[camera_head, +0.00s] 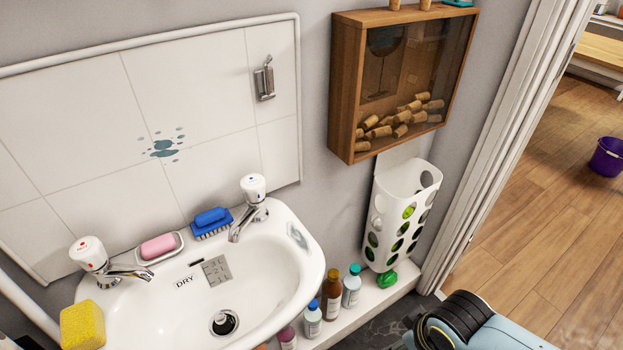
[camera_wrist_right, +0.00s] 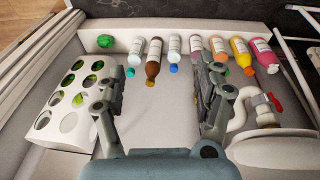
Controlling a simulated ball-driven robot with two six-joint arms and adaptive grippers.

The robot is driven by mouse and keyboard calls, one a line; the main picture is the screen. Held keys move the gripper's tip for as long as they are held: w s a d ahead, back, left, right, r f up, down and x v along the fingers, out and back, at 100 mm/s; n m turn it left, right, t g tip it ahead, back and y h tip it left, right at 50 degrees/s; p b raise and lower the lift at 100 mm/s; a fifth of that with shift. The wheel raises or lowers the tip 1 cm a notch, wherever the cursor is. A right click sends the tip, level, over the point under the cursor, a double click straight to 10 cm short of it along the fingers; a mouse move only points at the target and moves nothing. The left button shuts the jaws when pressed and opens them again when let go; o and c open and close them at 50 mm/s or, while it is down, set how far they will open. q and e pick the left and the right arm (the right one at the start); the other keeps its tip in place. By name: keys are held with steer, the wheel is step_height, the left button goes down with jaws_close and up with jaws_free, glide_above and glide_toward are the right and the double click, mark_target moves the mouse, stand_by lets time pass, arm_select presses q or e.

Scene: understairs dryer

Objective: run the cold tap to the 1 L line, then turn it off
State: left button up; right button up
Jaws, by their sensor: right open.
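The white basin (camera_head: 270,262) has two chrome taps. The cold tap (camera_head: 250,205), on the right, has a white knob with a blue mark. The hot tap (camera_head: 103,265), on the left, has a red mark. A grey level plate (camera_head: 216,271) with small markings sits on the inner wall beside a DRY label (camera_head: 184,282). No water shows in the basin or from either spout. My right gripper (camera_wrist_right: 154,68) is open and empty in the wrist view, with bottles beyond its fingers. My left gripper is not in view.
A yellow sponge (camera_head: 82,325), pink soap (camera_head: 158,246) and blue brush (camera_head: 211,222) lie on the basin rim. Several bottles (camera_head: 331,293) line the ledge below. A white perforated holder (camera_head: 400,215) and wooden cork box (camera_head: 400,85) hang right of the basin.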

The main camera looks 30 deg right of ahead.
steer(key=w+a+r+t+p, duration=0.1)
steer(key=w+r+p, duration=0.25)
steer(key=r, duration=0.85)
steer(key=w+a+r+p, duration=0.2)
steer(key=w+r+p, duration=0.15)
steer(key=r, duration=0.95)
steer(key=n+y, duration=0.3)
steer(key=n, duration=0.1)
glide_toward(254, 181)
steer(key=shift+t, duration=0.3)
steer(key=x, duration=0.7)
steer(key=b+x, duration=0.1)
steer(key=x, duration=0.3)
steer(key=shift+s+f, duration=0.2)
steer(key=c, duration=1.2)
